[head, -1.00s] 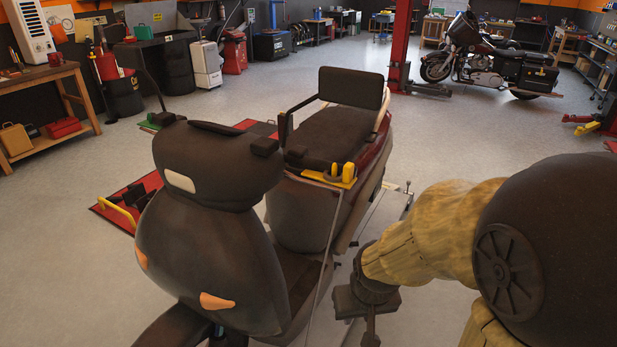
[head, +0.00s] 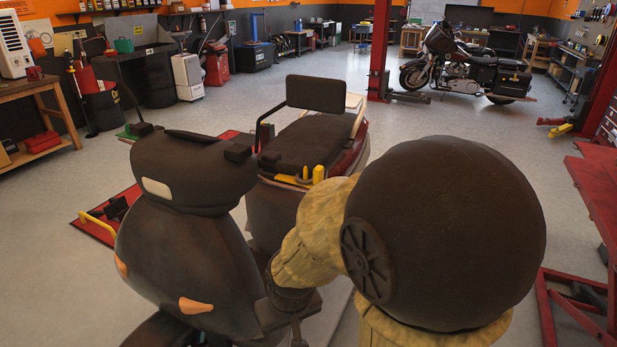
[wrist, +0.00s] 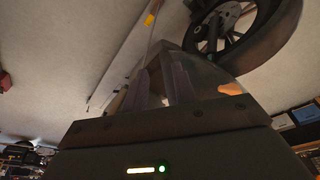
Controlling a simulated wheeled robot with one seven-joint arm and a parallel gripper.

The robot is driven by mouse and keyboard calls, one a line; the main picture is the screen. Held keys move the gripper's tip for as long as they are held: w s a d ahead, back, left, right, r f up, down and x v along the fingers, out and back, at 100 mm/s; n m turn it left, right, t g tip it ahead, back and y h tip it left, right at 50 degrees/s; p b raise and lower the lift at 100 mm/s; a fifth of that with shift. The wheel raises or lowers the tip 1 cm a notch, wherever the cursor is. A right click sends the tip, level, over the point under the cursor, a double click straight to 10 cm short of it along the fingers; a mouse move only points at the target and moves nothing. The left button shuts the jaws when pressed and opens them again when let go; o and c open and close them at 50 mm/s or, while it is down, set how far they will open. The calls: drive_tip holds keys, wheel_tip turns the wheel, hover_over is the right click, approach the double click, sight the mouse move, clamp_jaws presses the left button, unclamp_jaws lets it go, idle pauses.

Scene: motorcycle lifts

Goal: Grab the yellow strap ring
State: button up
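Yellow strap hardware (head: 304,178) shows in the head view at the near end of the dark padded seat. It has an upright yellow part at its right, and my arm partly covers it; I cannot make out the ring's opening. My gripper (wrist: 161,85) shows in the wrist view with its two fingers apart and nothing visible between them. In the head view only its wrist end shows low in the middle, nearer than the seat and apart from the yellow hardware. A small yellow spot (wrist: 150,19) shows at the top of the wrist view; I cannot tell what it is.
The dark seat (head: 298,146) with its backrest stands ahead. A red lift platform (head: 97,229) lies at left. A red frame (head: 592,192) stands at right. A parked motorcycle (head: 465,65) is at the back. Grey floor is open around them.

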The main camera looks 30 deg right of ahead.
drive_tip(key=shift+w, duration=0.1)
drive_tip(key=w+a+r+m+t+h+p, duration=0.25)
drive_tip(key=w+r+m+t+p, duration=0.3)
drive_tip(key=w, duration=0.55)
drive_tip(key=s+d+r+m+t+h+p, duration=0.1)
drive_tip(key=d+r+m+h+p, duration=0.1)
drive_tip(key=r+h, duration=0.4)
drive_tip(key=s+d+r+m+t+h+p, duration=0.1)
drive_tip(key=d+r+m+t+h+p, duration=0.1)
drive_tip(key=r, duration=0.6)
drive_tip(key=d+m+h+p, duration=0.1)
drive_tip(key=h+p, duration=0.1)
drive_tip(key=h, duration=0.1)
drive_tip(key=shift+s+h, duration=0.35)
drive_tip(key=shift+w+d, duration=0.1)
